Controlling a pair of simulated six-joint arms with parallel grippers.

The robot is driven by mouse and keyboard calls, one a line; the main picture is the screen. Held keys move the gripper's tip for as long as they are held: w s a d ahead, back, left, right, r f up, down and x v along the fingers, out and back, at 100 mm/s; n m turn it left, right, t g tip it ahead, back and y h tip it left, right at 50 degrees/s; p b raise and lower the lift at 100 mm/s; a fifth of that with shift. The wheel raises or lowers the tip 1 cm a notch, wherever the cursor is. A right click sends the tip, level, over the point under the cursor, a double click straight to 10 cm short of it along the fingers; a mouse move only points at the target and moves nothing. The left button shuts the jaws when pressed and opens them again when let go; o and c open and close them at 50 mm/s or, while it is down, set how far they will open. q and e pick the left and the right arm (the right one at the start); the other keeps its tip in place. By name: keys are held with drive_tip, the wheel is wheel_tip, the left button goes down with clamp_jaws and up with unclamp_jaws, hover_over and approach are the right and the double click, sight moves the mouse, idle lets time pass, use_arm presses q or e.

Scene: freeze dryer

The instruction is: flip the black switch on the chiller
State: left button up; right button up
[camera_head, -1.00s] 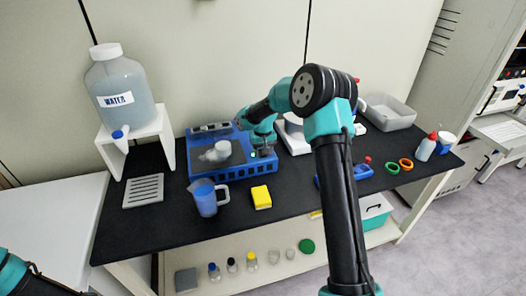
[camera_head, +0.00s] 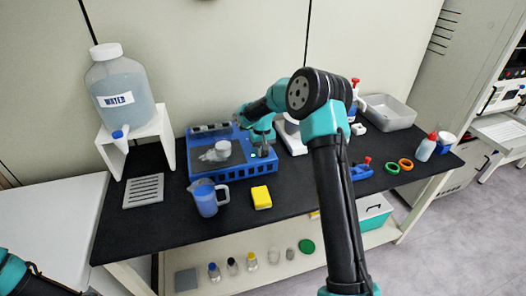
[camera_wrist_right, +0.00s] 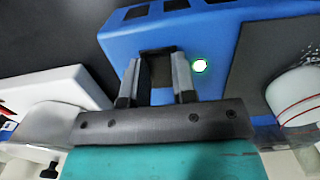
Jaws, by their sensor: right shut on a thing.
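The chiller (camera_head: 218,170) is a blue box with a dark top plate, standing at the back of the black bench. In the right wrist view its blue panel (camera_wrist_right: 215,30) fills the upper middle, with a lit white-green round button (camera_wrist_right: 200,66) beside the switch. The black switch (camera_wrist_right: 157,63) shows between the fingers of my right gripper (camera_wrist_right: 157,76), which is shut on it. In the head view my right gripper (camera_head: 266,146) is at the chiller's right end, and the switch is hidden there. Only part of my left arm shows at the lower left; its gripper is out of view.
A white vessel (camera_head: 222,147) sits on the chiller's plate. A blue jug (camera_head: 207,198) and a yellow sponge (camera_head: 261,197) stand in front. A white device (camera_head: 290,138) is close on the right. A water tank (camera_head: 120,92) stands on a white stand at the left.

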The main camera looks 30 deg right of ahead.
drive_tip(key=shift+w+g, duration=0.2)
drive_tip(key=shift+g, duration=0.8)
drive_tip(key=shift+y, duration=0.3)
drive_tip(key=o, duration=0.9)
drive_tip(key=shift+r, duration=0.15)
drive_tip(key=v, duration=1.7)
drive_tip(key=shift+w+r, duration=0.1)
